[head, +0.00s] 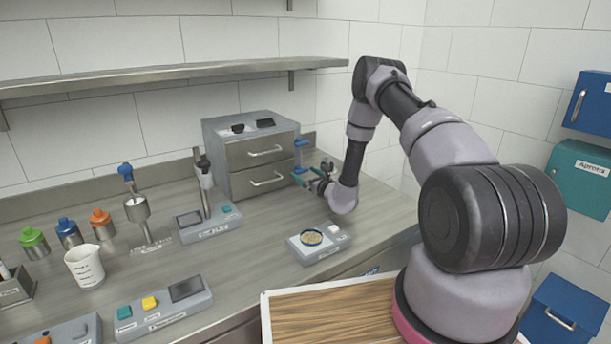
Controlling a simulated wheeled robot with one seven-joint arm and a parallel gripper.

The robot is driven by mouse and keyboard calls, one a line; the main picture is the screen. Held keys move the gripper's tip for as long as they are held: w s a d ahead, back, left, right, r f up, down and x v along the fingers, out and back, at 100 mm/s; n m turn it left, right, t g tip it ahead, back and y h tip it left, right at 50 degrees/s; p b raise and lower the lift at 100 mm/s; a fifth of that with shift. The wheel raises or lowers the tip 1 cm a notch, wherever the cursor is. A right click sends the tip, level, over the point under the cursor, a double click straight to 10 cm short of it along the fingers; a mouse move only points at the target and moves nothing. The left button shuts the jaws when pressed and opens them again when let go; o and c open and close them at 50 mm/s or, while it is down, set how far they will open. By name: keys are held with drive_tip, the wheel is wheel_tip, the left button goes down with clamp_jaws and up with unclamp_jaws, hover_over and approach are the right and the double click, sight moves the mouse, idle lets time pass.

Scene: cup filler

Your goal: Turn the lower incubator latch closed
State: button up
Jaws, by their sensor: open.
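The incubator (232,160) is a grey box with two drawer fronts, standing at the back of the bench. Each front has a metal bar handle and both fronts look closed. The upper latch (301,144) is a small blue piece at the right edge of the box. The lower latch (299,171) is a blue piece below it, partly hidden by my gripper; its exact angle is hard to tell. My gripper (309,179) is open beside the lower latch, on its right side. I cannot tell whether the fingers touch the latch.
A small grey device with a round dish (312,237) stands in front of my gripper. A dispenser stand (207,205), a metal cup stand (139,210), a beaker (84,266) and several capped jars occupy the left bench. A shelf (170,76) runs above.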

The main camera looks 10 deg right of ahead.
drive_tip(key=v, duration=1)
drive_tip(key=shift+s+d, duration=0.15)
drive_tip(key=shift+s, duration=0.2)
drive_tip(key=s+a+r+n+g+y, duration=0.15)
drive_tip(key=a+r+n+y, duration=0.25)
drive_tip(key=r, duration=0.4)
drive_tip(key=s+a+r+n+g+y, duration=0.1)
drive_tip(key=a+r+n+g+y, duration=0.3)
drive_tip(key=r, duration=0.5)
drive_tip(key=s+a+r+n+g+y, duration=0.1)
drive_tip(key=s+a+r+n+g, duration=0.5)
drive_tip(key=s+r+n+g, duration=0.4)
drive_tip(key=s+d+r+n+h, duration=0.2)
drive_tip(key=s+r+n+h, duration=0.15)
drive_tip(key=s, duration=0.35)
drive_tip(key=s+d+r+n+h, duration=0.1)
drive_tip(key=s+r+n+h, duration=0.15)
drive_tip(key=s+r, duration=0.4)
drive_tip(key=s+d+r+n+t+h, duration=0.3)
drive_tip(key=s+d+t+h, duration=0.3)
drive_tip(key=s+d, duration=0.4)
drive_tip(key=shift+d+r+h, duration=0.6)
drive_tip(key=shift+d+h, duration=0.3)
drive_tip(key=shift+d, duration=0.35)
